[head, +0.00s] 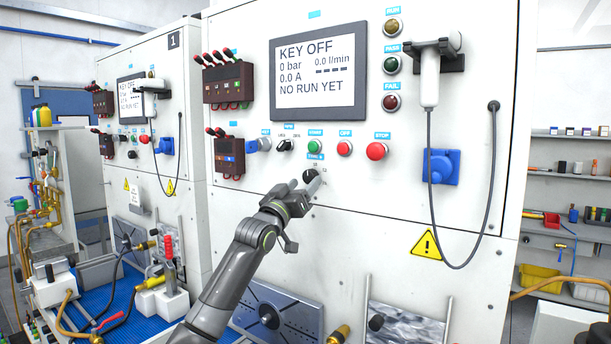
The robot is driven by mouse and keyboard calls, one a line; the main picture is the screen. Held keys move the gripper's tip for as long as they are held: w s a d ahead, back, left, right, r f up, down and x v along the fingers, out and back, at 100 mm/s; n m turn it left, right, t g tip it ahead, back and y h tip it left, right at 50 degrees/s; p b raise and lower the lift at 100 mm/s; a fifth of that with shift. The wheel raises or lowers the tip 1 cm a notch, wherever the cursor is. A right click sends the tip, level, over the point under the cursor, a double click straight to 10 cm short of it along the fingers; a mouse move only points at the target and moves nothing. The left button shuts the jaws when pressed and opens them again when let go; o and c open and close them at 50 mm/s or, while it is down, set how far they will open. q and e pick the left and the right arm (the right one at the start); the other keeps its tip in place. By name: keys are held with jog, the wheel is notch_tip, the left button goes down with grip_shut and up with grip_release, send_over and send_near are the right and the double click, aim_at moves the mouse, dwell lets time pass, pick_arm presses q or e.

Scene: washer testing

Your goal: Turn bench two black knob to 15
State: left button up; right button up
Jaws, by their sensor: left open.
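The black knob (309,176) is on the white front panel of the nearer bench, below the green button. Small markings stand around it, too small to read surely, and my fingers partly hide it. My left gripper (314,186) is open, with its fingertips right at the knob. I cannot tell whether they touch it. The screen (318,75) above reads KEY OFF, 0 bar, 0.0 A, 0.0 l/min and NO RUN YET. My right gripper is not in view.
A black selector (284,146), a green button (314,147) and two red buttons, OFF (344,148) and STOP (376,151), sit just above. A blue socket (440,167) and a hanging cable are to the right. Bench one (143,110) stands at left.

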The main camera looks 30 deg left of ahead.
pick_arm(q)
jog(key=shift+x, duration=0.9)
jog(key=c, duration=1)
